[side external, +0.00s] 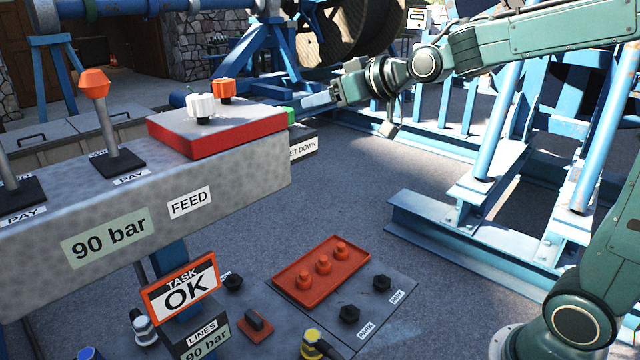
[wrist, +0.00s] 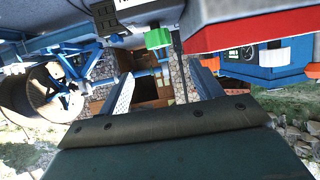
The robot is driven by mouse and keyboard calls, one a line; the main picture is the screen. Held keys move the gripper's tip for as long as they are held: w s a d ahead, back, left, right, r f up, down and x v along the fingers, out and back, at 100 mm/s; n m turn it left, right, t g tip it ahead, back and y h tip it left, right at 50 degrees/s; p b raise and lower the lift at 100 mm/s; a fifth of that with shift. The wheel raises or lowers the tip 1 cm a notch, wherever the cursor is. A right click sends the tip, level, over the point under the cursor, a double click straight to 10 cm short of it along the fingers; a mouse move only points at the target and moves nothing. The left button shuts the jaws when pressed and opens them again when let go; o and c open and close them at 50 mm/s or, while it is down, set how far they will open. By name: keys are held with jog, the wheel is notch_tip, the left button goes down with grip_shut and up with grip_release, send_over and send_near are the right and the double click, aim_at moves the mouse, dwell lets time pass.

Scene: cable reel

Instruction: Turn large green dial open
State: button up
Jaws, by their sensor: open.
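The green dial (side external: 290,115) shows only as a small green piece at the right end of the red-sided box, mostly hidden behind it. In the wrist view, which looks upside down, the green dial (wrist: 158,38) is near the top centre, beyond and between the fingers in the picture. My gripper (side external: 312,100) is just right of the red-sided box, pointing left, near the green dial. In the wrist view my gripper (wrist: 163,90) has its two fingers wide apart with nothing between them. I see no contact with the dial.
The red-sided box (side external: 220,143) carries a white knob (side external: 200,105) and an orange knob (side external: 223,90). An orange-topped lever (side external: 97,95) stands to the left. A lower panel has a red tray (side external: 320,273). Blue steel frames (side external: 480,240) stand at the right; open floor lies between.

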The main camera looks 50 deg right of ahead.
jog(key=w+d+n+g+y, duration=0.2)
jog(key=d+n+y, duration=0.5)
jog(key=shift+w+d+g+y, duration=0.15)
jog(key=shift+w+g+y, duration=0.15)
jog(key=shift+w+g, duration=0.1)
jog(key=x, duration=1.4)
jog(key=shift+s, duration=0.1)
jog(key=shift+c, duration=0.5)
jog(key=c, duration=0.9)
